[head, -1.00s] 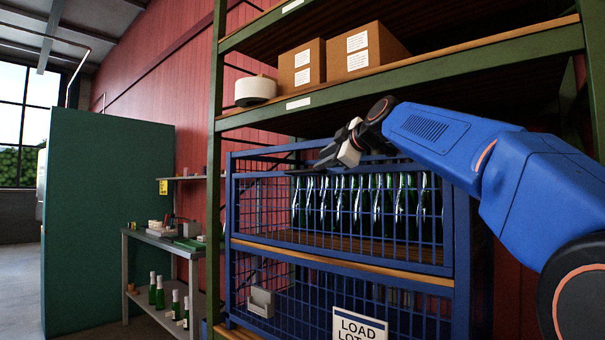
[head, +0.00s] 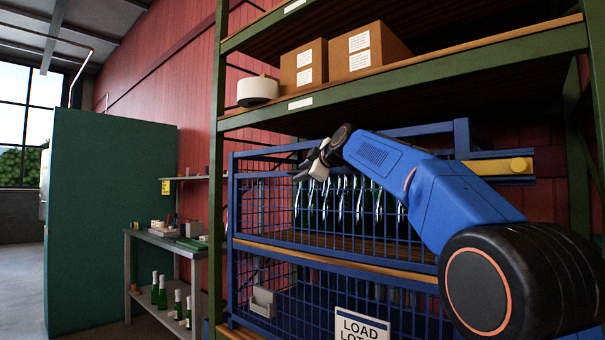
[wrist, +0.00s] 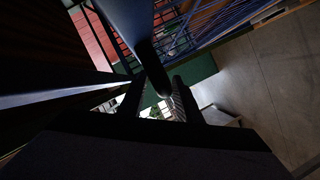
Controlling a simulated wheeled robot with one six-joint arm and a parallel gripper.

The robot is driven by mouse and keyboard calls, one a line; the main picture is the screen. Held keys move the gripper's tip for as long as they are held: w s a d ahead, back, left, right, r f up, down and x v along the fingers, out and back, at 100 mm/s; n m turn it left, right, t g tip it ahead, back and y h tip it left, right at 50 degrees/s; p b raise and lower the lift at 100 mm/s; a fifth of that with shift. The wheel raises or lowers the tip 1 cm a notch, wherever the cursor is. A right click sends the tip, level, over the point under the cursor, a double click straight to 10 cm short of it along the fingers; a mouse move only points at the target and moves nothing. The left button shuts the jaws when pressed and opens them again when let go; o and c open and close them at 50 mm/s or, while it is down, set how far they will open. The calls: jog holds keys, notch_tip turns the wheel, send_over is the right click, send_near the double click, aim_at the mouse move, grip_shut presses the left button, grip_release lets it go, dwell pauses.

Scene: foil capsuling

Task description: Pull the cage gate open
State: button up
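The blue wire-mesh cage (head: 262,236) stands under the green shelf, its front mesh panel upright and in line with the frame. Green bottles (head: 352,200) hang or stand in a row behind the mesh. My gripper (head: 302,172) is at the top of the upper cage section, left of its middle; its contact with the mesh cannot be told. In the wrist view, my two dark fingers (wrist: 158,100) are apart with a gap between them. A blue bar (wrist: 125,25) with a dark end reaches close to the fingers; whether it lies between them is unclear. My arm hides the cage's right part.
A yellow bar (head: 498,167) sits at the cage's upper right behind my arm. Cardboard boxes (head: 368,50) and a white roll (head: 258,91) rest on the shelf above. A side bench (head: 165,246) and green cabinet (head: 110,220) stand left. Floor is clear at far left.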

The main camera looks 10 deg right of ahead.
grip_shut()
jog(key=shift+a, duration=0.1)
